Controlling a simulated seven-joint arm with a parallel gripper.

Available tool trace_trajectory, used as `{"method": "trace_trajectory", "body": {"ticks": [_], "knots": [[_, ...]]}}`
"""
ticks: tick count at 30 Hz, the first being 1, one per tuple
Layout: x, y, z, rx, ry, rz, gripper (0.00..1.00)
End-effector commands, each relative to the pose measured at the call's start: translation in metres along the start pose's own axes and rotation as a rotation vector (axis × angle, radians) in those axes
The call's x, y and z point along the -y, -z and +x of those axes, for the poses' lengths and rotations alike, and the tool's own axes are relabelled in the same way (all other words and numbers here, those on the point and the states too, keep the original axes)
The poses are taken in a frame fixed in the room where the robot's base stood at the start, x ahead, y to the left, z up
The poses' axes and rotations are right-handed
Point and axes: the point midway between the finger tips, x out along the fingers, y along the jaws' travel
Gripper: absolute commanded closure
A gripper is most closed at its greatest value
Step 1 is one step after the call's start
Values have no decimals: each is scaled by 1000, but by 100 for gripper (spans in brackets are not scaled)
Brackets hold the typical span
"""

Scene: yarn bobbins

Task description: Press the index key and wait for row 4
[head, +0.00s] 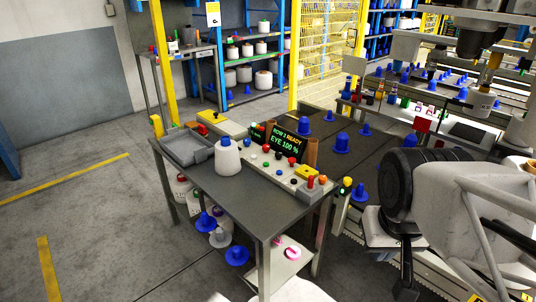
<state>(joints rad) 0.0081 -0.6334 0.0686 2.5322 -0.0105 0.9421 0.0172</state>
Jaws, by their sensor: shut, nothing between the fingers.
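The display (288,141) on the table's console reads "ROW 3 READY" and "EYE 100 %" in green and orange letters. The sloped console panel (272,168) below it carries several small coloured buttons, red, green, white and dark. I cannot read which one is the index key. My gripper (405,284) hangs at the right, shut and empty, with dark fingers below a pale body. It is apart from the console, to the right of the table.
A white cone bobbin (228,158) stands on the dark table (215,187), beside a grey tray (186,148). Blue bobbins (342,144) stand behind. Open floor lies left.

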Motion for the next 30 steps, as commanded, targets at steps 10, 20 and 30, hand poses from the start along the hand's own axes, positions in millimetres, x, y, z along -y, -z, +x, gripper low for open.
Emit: {"method": "trace_trajectory", "body": {"ticks": [10, 20, 30], "knots": [[0, 0, 0, 0, 0, 0, 100], [0, 0, 0, 0, 0, 0, 100], [0, 6, -1, 0, -6, -1, 100]]}}
